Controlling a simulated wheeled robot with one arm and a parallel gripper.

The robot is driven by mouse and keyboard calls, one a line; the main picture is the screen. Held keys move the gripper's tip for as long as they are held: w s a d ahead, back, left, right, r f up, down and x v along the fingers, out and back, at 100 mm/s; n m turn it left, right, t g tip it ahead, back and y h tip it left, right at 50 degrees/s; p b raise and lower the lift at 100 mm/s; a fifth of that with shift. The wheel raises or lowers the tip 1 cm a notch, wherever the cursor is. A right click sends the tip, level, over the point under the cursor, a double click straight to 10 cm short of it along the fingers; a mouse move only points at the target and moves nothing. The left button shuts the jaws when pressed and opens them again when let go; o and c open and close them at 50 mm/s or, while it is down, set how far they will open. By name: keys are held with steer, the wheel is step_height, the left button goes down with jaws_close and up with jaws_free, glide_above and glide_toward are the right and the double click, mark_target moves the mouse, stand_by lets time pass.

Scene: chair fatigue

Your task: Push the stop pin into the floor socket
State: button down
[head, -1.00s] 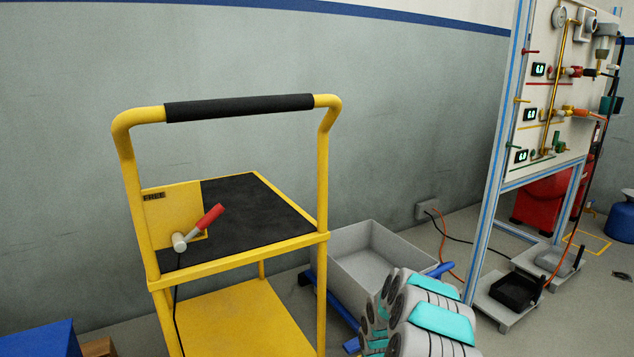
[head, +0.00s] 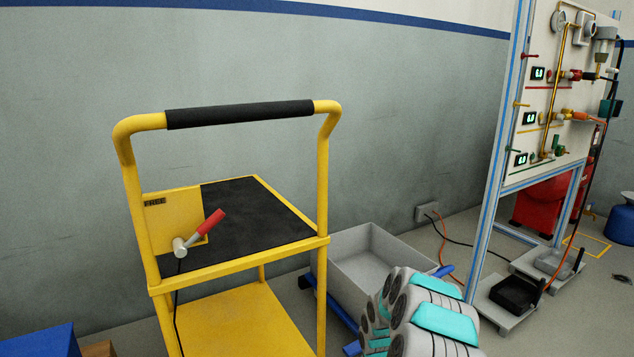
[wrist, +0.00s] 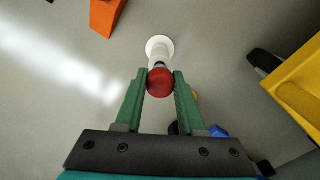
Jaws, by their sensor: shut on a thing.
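In the wrist view my gripper (wrist: 160,76) points down at the floor. Its two green fingers are shut on a round red knob (wrist: 160,84), which looks like the top of the stop pin. A pale shaft (wrist: 157,60) shows just beyond the knob. A white round disc (wrist: 160,43) lies on the floor past the shaft and may be the floor socket. The shaft overlaps the disc, and I cannot tell how deep it sits. In the head view the gripper, pin and socket are out of sight; only my arm shows at the lower right.
A yellow trolley (head: 240,238) with a red-handled lever (head: 207,226) and a FREE label stands at left. A grey bin (head: 375,262) is beside it, and a gauge panel (head: 560,95) is at right. An orange object (wrist: 105,14) lies on the floor. Open floor surrounds the disc.

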steer(key=shift+r+p, duration=0.6)
steer(key=shift+r, duration=1.25)
steer(key=shift+r, duration=0.1)
steer(key=shift+r+p, duration=0.5)
steer(key=shift+r, duration=1.5)
